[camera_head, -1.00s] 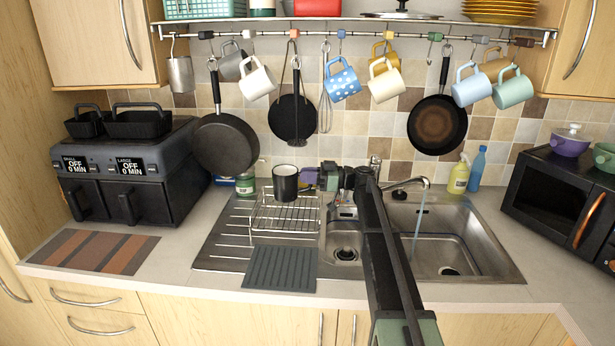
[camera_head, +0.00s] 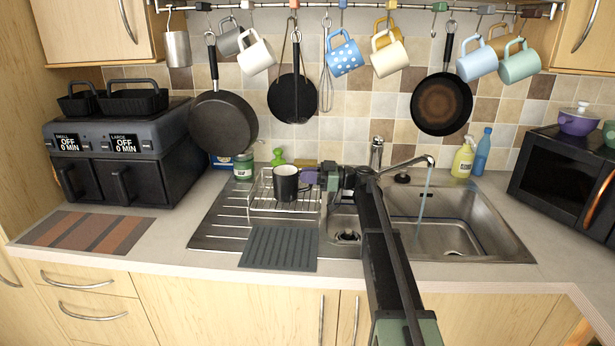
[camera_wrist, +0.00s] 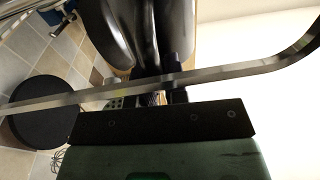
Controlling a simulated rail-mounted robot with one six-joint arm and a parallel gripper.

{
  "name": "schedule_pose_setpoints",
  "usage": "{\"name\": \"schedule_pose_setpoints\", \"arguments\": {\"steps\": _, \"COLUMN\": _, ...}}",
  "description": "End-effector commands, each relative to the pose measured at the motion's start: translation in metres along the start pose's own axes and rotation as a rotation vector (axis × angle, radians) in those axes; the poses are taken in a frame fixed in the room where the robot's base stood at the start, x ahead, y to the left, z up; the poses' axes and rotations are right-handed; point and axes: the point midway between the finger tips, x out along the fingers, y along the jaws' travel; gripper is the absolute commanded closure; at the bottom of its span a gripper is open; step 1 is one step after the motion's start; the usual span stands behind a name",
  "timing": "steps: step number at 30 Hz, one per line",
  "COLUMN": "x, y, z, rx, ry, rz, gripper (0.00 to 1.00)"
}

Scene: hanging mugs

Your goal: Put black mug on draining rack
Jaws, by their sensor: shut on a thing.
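The black mug (camera_head: 286,183) has a pale rim and is upright in the head view. It is at the back of the wire draining rack (camera_head: 287,213), overlapping it in the picture. I cannot tell if its base touches the wires. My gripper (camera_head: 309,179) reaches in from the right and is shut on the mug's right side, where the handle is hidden. In the wrist view, dark gripper parts and a blurred metal bar cover the middle, and I cannot make out the mug clearly.
The sink (camera_head: 445,225) with a running tap (camera_head: 410,162) is right of the rack. A green jar (camera_head: 243,166) and a green bottle (camera_head: 278,157) stand behind it. A dark ridged mat (camera_head: 279,248) lies in front. Mugs and pans hang above.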

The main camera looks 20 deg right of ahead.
Motion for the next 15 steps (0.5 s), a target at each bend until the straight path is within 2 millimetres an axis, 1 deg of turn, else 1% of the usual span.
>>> {"name": "schedule_pose_setpoints", "arguments": {"steps": 12, "x": -0.0004, "y": 0.0000, "z": 0.0070, "rx": 0.000, "ry": 0.001, "rz": 0.000, "gripper": 1.00}}
{"name": "schedule_pose_setpoints", "arguments": {"steps": 13, "x": -0.0003, "y": 0.0000, "z": 0.0058, "rx": 0.000, "ry": 0.001, "rz": 0.000, "gripper": 0.82}}
{"name": "schedule_pose_setpoints", "arguments": {"steps": 15, "x": -0.0003, "y": 0.0000, "z": 0.0055, "rx": 0.000, "ry": 0.001, "rz": 0.000, "gripper": 0.71}}
